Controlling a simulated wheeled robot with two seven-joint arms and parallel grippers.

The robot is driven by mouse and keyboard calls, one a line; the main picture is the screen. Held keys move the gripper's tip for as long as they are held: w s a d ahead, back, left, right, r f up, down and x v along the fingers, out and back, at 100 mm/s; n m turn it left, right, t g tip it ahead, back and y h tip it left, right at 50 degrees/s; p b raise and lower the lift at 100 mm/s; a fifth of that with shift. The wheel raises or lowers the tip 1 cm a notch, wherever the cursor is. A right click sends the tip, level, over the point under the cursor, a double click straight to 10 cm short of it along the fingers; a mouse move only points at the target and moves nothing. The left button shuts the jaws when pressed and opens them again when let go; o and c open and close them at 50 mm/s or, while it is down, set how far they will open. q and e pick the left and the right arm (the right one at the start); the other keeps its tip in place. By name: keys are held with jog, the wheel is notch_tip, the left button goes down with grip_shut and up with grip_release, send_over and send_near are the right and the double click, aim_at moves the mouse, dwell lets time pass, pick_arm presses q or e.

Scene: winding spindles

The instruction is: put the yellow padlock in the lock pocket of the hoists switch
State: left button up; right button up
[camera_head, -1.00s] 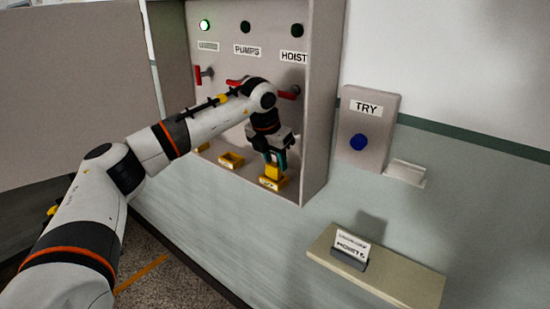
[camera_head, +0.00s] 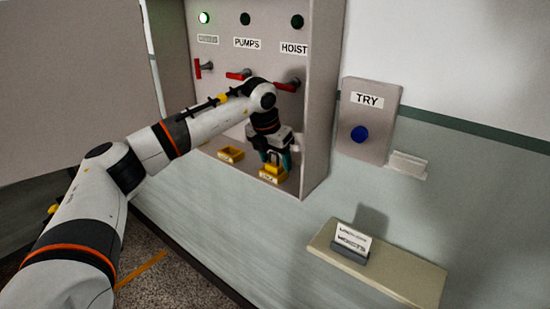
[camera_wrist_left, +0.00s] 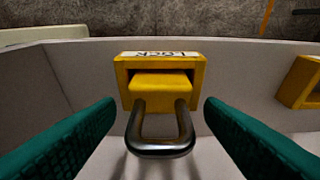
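The yellow padlock (camera_wrist_left: 160,86) sits in the yellow lock pocket (camera_wrist_left: 203,78) marked LOCK, its dark metal shackle sticking out toward the left wrist camera. In the head view the padlock (camera_head: 273,164) is in the rightmost pocket (camera_head: 270,177), under the HOIST label (camera_head: 294,48). My left gripper (camera_wrist_left: 160,122) is open, its green fingers apart on either side of the shackle and touching neither side of it. It also shows in the head view (camera_head: 278,158), pointing down over the pocket. The red hoists switch handle (camera_head: 287,86) is partly behind my left wrist. My right gripper is not in view.
Another yellow pocket (camera_head: 231,154) is beside it, under PUMPS. The grey cabinet's right wall (camera_head: 319,100) stands close to my left gripper. A TRY box (camera_head: 368,120) with a blue button and a shelf (camera_head: 400,277) holding a sign card (camera_head: 350,245) are to the right.

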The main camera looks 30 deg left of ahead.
pick_arm(q)
jog(key=b+v, duration=0.2)
jog(key=v, duration=1)
dwell(0.5)
